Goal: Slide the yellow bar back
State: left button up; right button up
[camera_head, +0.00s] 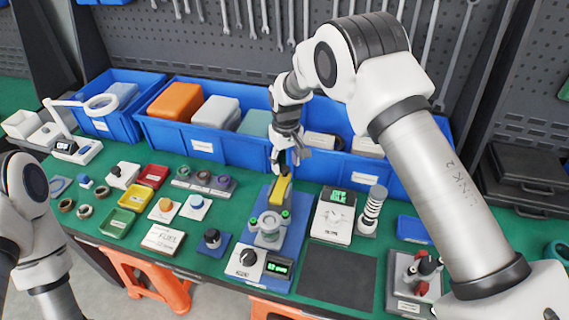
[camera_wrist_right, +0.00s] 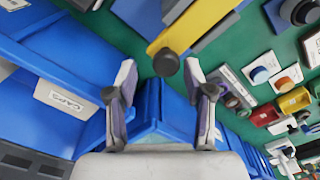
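The yellow bar (camera_head: 280,192) lies on the blue-based test fixture (camera_head: 292,233), with a black knob (camera_head: 284,171) at its far end. In the right wrist view the bar (camera_wrist_right: 200,18) and its round black knob (camera_wrist_right: 166,63) show close up. My right gripper (camera_head: 287,158) is just above and behind the knob end. In the wrist view my right gripper (camera_wrist_right: 160,68) is open, and the knob appears between its fingertips; contact cannot be told. My left arm shows at the left edge, but its gripper is out of view.
Blue bins (camera_head: 205,140) stand behind the fixture, close to my right gripper. A white device with a green display (camera_head: 333,215) stands right of the fixture. A dark mat (camera_head: 338,277) lies bare at front right. Coloured trays (camera_head: 118,222) and small parts fill the left.

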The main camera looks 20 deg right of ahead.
jog(key=shift+s, duration=0.2)
jog(key=shift+w+a+r, duration=0.1)
jog(key=shift+a+r, duration=0.05)
jog(key=shift+r, duration=0.15)
notch_tip(320, 180, up, 11)
jog(key=shift+d+r, duration=0.2)
